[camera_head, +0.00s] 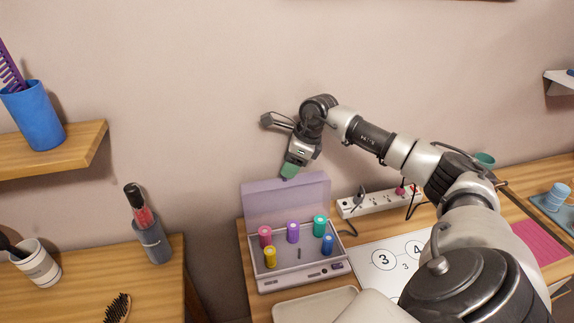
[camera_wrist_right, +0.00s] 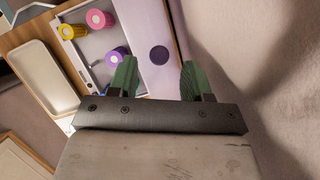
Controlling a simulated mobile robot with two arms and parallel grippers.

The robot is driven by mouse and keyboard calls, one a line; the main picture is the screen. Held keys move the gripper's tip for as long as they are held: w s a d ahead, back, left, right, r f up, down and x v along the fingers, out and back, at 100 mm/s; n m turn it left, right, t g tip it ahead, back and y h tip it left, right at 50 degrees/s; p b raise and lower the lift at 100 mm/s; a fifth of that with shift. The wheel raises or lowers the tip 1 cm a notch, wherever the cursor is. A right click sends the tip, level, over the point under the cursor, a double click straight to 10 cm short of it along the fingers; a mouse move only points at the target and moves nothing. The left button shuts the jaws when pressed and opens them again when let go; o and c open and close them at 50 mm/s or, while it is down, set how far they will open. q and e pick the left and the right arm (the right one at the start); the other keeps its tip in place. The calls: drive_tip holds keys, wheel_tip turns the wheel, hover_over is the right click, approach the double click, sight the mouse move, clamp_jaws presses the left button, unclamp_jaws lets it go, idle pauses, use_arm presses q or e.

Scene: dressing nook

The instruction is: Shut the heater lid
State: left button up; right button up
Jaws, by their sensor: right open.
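The heater (camera_head: 300,275) is a pale lilac-grey box on the wooden table, with several coloured rollers standing in it. Its lilac lid (camera_head: 285,199) stands raised at the back, near the wall. My right gripper (camera_head: 289,171) is just above the lid's top edge, pointing down, with green fingertips. In the right wrist view, my right gripper (camera_wrist_right: 160,78) is open, with its two fingers apart. The lid (camera_wrist_right: 148,25), with a dark round mark, lies beyond and between the fingers. I cannot tell whether a finger touches it. My left gripper is not in view.
A power strip (camera_head: 380,201) with plugs and cables lies right of the heater. A white numbered mat (camera_head: 372,262) is in front of it. A cream tray (camera_head: 315,305) sits before the heater. A grey holder (camera_head: 153,242) with a brush stands on the left table, across a gap.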

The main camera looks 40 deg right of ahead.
drive_tip(key=shift+x, duration=1.2)
clamp_jaws()
